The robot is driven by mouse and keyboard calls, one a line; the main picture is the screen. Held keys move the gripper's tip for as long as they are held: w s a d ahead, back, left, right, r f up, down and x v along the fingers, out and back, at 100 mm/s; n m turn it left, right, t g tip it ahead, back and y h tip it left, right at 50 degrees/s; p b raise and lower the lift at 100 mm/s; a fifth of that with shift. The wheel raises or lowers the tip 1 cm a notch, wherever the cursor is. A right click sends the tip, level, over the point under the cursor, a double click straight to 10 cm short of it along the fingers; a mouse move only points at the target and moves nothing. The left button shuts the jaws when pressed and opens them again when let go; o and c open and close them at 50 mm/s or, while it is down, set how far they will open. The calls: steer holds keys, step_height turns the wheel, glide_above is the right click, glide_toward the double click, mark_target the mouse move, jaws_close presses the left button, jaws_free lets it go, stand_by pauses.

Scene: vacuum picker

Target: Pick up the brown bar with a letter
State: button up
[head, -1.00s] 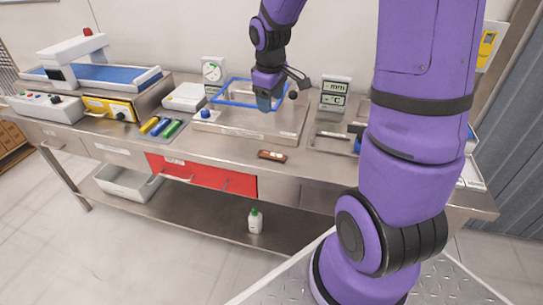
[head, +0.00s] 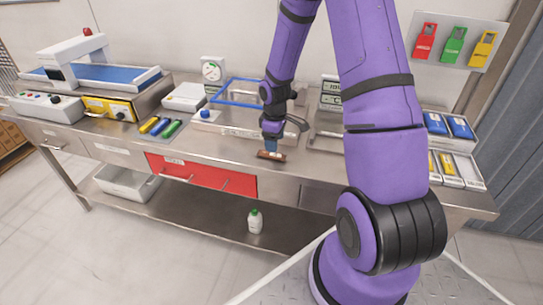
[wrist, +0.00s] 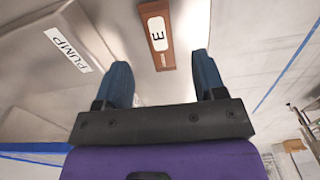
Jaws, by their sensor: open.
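The brown bar (head: 271,155) lies flat on the steel bench near its front edge. In the wrist view the brown bar (wrist: 157,36) carries a white label with a letter that looks like an E on its side. My gripper (head: 270,146) is just above the bar in the head view and partly covers it. In the wrist view my gripper (wrist: 163,75) has its two blue fingers apart, with nothing between them.
Yellow, blue and green cylinders (head: 160,127) lie to the left. Bins of blue and yellow packs (head: 447,126) stand to the right. The bench front around the bar is clear.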

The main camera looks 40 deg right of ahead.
mark_target(275, 155)
steer(key=shift+f, duration=2.75)
steer(key=shift+c, duration=0.5)
steer(key=c, duration=0.9)
